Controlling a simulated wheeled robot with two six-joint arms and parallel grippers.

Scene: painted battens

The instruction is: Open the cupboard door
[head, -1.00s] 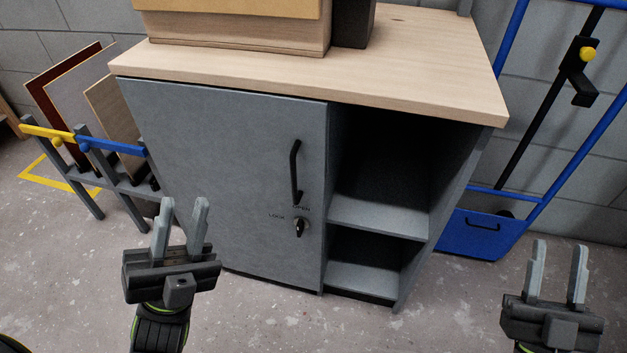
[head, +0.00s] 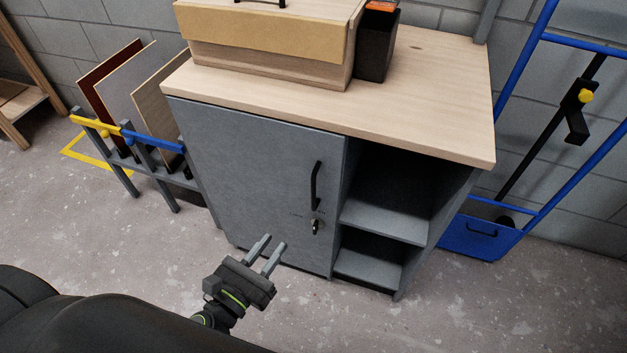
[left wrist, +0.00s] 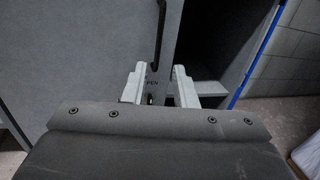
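The grey cupboard door (head: 250,165) is shut, flush with the front of the cupboard. A black upright bar handle (head: 316,185) is near its right edge; it also shows at the top of the left wrist view (left wrist: 160,35). A small lock knob (head: 316,226) sits below the handle; its turn is too small to read now. My left gripper (head: 266,252) is open and empty, in front of the door, lower and left of the knob. In the left wrist view its fingers (left wrist: 158,85) are apart, with door lettering partly hidden between them. My right gripper is out of view.
Open shelves (head: 385,222) are right of the door. A wooden box (head: 265,60) and a black bin (head: 378,45) stand on the wooden top (head: 430,90). A rack with panels (head: 155,165) is at left, a blue frame cart (head: 480,235) at right. Floor in front is free.

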